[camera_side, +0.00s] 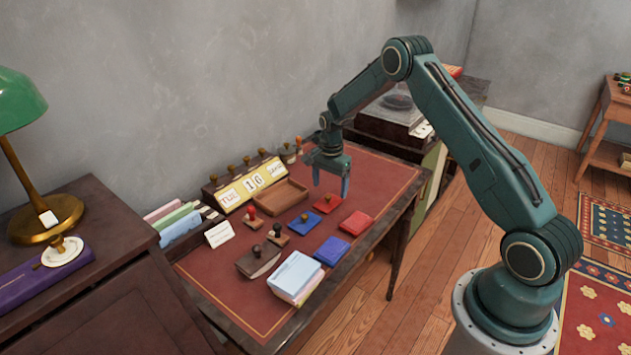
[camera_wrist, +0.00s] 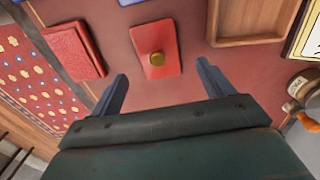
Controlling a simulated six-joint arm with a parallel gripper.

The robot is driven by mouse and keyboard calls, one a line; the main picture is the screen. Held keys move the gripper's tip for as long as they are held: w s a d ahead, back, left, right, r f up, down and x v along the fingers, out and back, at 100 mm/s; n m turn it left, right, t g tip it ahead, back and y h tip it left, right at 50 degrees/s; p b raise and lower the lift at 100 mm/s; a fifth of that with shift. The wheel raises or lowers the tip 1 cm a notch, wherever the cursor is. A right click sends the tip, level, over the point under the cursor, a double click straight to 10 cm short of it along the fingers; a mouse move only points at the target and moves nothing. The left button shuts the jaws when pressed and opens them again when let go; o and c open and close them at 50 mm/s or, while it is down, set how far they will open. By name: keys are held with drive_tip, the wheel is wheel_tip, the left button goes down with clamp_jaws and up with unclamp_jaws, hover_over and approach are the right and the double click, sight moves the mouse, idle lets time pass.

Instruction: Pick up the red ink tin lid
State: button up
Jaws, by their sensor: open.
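The red ink tin lid (camera_side: 328,204) is a flat red rectangle lying on the desk's red top. In the wrist view the lid (camera_wrist: 169,38) shows a round brass knob at its middle. My gripper (camera_side: 331,186) is open and empty, fingers pointing down, above the desk near the lid. In the wrist view the lid lies just ahead of the gap between my fingertips (camera_wrist: 160,78). The fingers look apart from it. A thicker red block (camera_side: 356,223), likely the red ink tin, lies to the lid's right; it is at the left in the wrist view (camera_wrist: 74,51).
A blue lid with a knob (camera_side: 303,223) and a blue block (camera_side: 331,251) lie nearer the camera. A shallow wooden tray (camera_side: 278,198) and a yellow calendar block (camera_side: 251,186) stand left of the lid. Stamps and a light-blue paper stack (camera_side: 295,275) fill the front.

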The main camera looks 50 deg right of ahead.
sight(328, 200)
drive_tip(key=shift+f, duration=2.05)
drive_tip(key=c, duration=1.1)
